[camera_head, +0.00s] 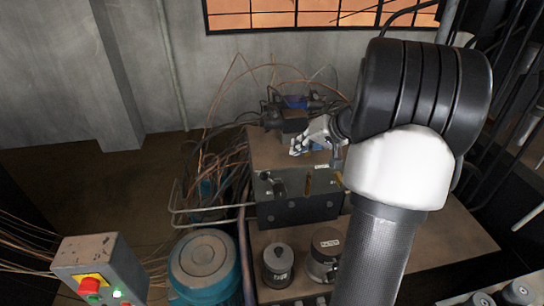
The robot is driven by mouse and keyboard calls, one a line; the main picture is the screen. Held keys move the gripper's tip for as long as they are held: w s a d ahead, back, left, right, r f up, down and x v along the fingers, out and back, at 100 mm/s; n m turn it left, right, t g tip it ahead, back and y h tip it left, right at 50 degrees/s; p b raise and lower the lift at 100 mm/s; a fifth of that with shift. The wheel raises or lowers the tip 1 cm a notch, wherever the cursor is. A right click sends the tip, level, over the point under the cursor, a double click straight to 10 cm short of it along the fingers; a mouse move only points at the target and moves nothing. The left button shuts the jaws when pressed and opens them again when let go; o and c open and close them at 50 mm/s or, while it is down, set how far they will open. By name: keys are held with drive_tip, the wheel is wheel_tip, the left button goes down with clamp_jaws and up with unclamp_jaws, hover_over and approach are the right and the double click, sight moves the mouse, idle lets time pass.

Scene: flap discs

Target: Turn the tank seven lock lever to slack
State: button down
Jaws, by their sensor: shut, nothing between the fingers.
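My gripper (298,148) is shut and empty, above the top of a brown-grey metal box (262,150). Two grey lidded canisters, one on the left (278,265) and one on the right (324,255), stand in front of the box with small labels. The labels are too small to read, so I cannot tell which part is the tank seven lock lever.
A blue-black device (290,115) with cables sits behind the gripper. Loose wires and a bent rail (205,208) lie left of the box. A teal motor (203,265) and a control box (98,270) with a red button stand at the lower left. My arm covers the right side.

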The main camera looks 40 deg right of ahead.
hover_over(265, 168)
drive_tip(key=s+d, duration=0.3)
wheel_tip(265, 168, down, 8)
drive_tip(key=r, duration=0.1)
drive_tip(key=shift+s+a+f+b, duration=0.15)
drive_tip(key=shift+a+f+b, duration=0.6)
drive_tip(key=shift+f, duration=0.45)
drive_tip(key=shift+a+f, duration=0.35)
drive_tip(key=shift+f, duration=0.05)
drive_tip(key=shift+a, duration=0.1)
